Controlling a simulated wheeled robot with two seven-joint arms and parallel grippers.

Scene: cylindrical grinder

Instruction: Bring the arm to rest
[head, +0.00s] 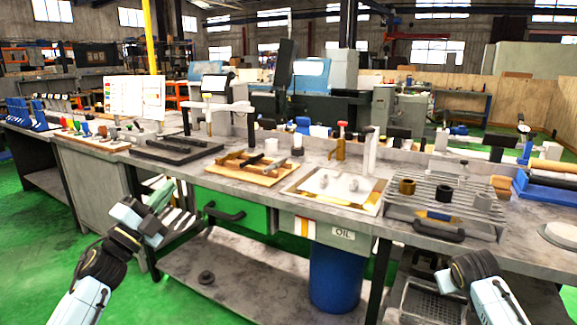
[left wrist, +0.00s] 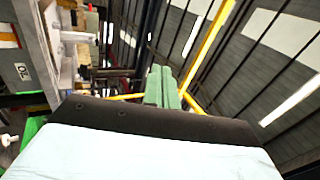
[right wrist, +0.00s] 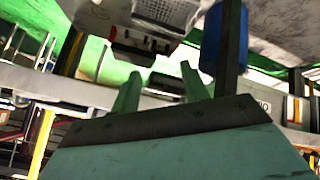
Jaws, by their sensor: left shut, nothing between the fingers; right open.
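My left gripper (head: 163,194) is raised in front of the workbench in the head view, above the green floor. In the left wrist view its green fingers (left wrist: 160,72) are together with nothing between them, pointing toward the roof and windows. My right arm comes in at the lower right of the head view, in front of the bench; its fingers are hard to make out there. In the right wrist view the right gripper's green fingers (right wrist: 160,72) are apart and empty. Neither gripper holds anything.
The long workbench carries a wooden tray (head: 242,178), a white board (head: 335,186) and a ribbed metal rack (head: 398,207) with cylinders. Below are a green drawer (head: 235,212), a blue drum (head: 337,278) and a lower shelf (head: 255,275). Green floor lies open at left.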

